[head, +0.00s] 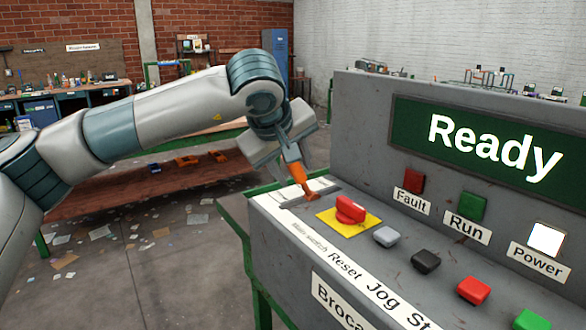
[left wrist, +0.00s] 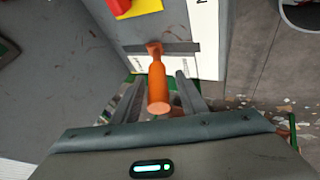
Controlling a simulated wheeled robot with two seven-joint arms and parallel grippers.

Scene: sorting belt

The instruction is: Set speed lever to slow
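The speed lever is an orange handle (head: 298,179) at the left end of the grey control panel (head: 345,240). It stands tilted out of a dark slot beside a white label strip. In the left wrist view the lever (left wrist: 158,88) points toward the camera. My left gripper (head: 287,160) is at the lever's upper end. In the left wrist view its two fingers (left wrist: 160,92) stand on either side of the handle, with gaps showing on both sides. The gripper is open around it. The label's writing by the slot is not readable. My right gripper is not in view.
Right of the lever are a red rotary switch (head: 350,209) on a yellow plate and grey (head: 386,237), black (head: 426,261) and red (head: 474,290) buttons. A green display (head: 490,150) reads "Ready". The white Power lamp (head: 546,238) looks lit.

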